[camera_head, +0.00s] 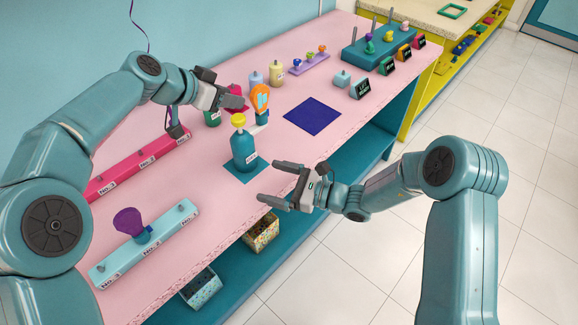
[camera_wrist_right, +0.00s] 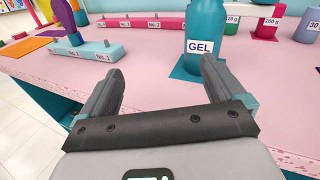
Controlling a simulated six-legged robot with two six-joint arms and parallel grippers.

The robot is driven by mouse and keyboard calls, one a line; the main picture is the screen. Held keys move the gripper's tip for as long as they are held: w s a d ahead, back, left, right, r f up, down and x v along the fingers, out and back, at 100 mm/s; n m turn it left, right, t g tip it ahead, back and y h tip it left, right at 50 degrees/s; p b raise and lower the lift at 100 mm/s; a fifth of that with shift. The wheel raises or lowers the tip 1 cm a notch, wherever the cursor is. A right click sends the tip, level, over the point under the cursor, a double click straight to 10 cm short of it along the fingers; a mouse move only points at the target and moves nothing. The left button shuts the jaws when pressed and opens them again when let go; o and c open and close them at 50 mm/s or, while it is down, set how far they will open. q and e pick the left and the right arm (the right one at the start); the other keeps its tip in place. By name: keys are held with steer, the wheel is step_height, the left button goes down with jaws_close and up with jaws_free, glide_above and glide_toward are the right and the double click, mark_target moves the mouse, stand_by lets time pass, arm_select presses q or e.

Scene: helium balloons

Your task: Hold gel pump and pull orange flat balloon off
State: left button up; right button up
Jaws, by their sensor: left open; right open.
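The gel pump (camera_head: 244,151) is a teal bottle with a yellow top, upright on a teal mat (camera_head: 240,174). In the right wrist view its GEL label shows and its top is cut off (camera_wrist_right: 206,25). The orange flat balloon (camera_head: 260,95), with light blue marks, stands upright just behind the pump on a blue piece; its exact attachment is unclear. My left gripper (camera_head: 234,96) is open just left of the balloon, apart from it as far as I can tell. My right gripper (camera_head: 268,181) is open and empty, in front of the pump, with its fingers pointing toward it.
A light blue rack (camera_head: 155,240) with a purple balloon (camera_head: 130,222) stands at the near left. A pink rack (camera_head: 135,165) lies behind it. Several weighted bottles stand behind the balloon. A dark blue mat (camera_head: 313,116) lies bare to the right. The table's front edge runs below my right gripper.

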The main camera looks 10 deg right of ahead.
mark_target(240, 146)
steer(key=w+d+m+t, duration=0.1)
steer(key=w+d+m, duration=0.1)
steer(key=w+d+t+h, duration=0.1)
steer(key=shift+d+r+m+t, duration=0.2)
steer(key=shift+r+m+t, duration=0.1)
steer(key=shift+m, duration=0.1)
steer(key=shift+w+d+r, duration=0.1)
steer(key=shift+w, duration=0.2)
steer(key=x, duration=1.5)
steer(key=shift+w+d, duration=0.1)
steer(key=shift+w, duration=0.1)
steer(key=shift+w+a, duration=0.25)
steer(key=shift+a, duration=0.1)
steer(key=c, duration=0.9)
steer(key=o, duration=1)
